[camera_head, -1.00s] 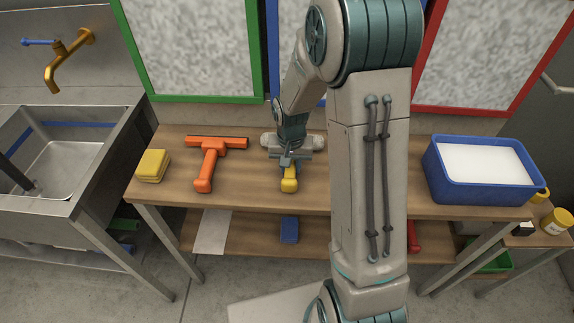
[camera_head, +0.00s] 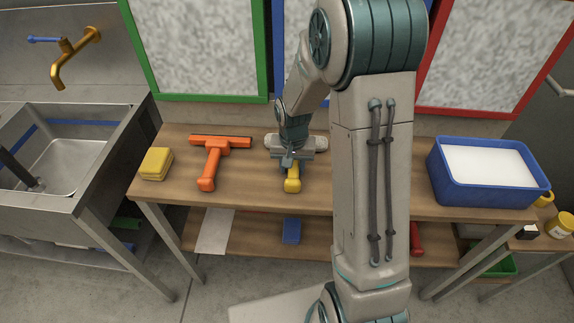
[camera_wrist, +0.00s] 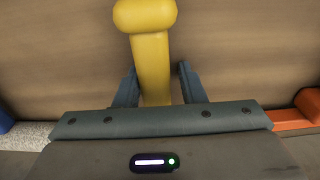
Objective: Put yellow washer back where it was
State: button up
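The yellow washer has a yellow handle (camera_head: 292,180) and a pale fluffy head (camera_head: 318,142). It lies on the wooden bench top, handle toward me and head toward the wall. My gripper (camera_head: 292,155) is low over it, where handle and head meet, and hides the middle of the head. In the wrist view the yellow handle (camera_wrist: 152,65) runs between the fingers of my gripper (camera_wrist: 157,80). The fingers stand apart on either side of it. A gap shows on the right; the left finger is very close to the handle or touching it.
An orange squeegee (camera_head: 210,165) and stacked yellow sponges (camera_head: 156,163) lie to the left. A blue tub (camera_head: 480,195) with white contents stands at the right. Framed boards (camera_head: 195,45) hang behind. A lower shelf holds a blue item (camera_head: 291,231). A sink (camera_head: 60,165) is far left.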

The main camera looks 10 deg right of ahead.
aim_at(294, 165)
jog(key=shift+s+d+f+p, duration=0.15)
jog(key=shift+s+d+p, duration=0.15)
jog(key=shift+s+d, duration=0.05)
notch_tip(294, 165, up, 12)
jog(key=r, duration=0.1)
jog(key=s+r+n+t, duration=0.1)
jog(key=s+r, duration=0.2)
jog(key=s, duration=0.6)
jog(key=s+r+n+t, duration=0.1)
jog(key=s+r+n, duration=0.1)
jog(key=s, duration=0.7)
jog(key=shift+a+r, duration=0.35)
jog(key=shift+r, duration=0.15)
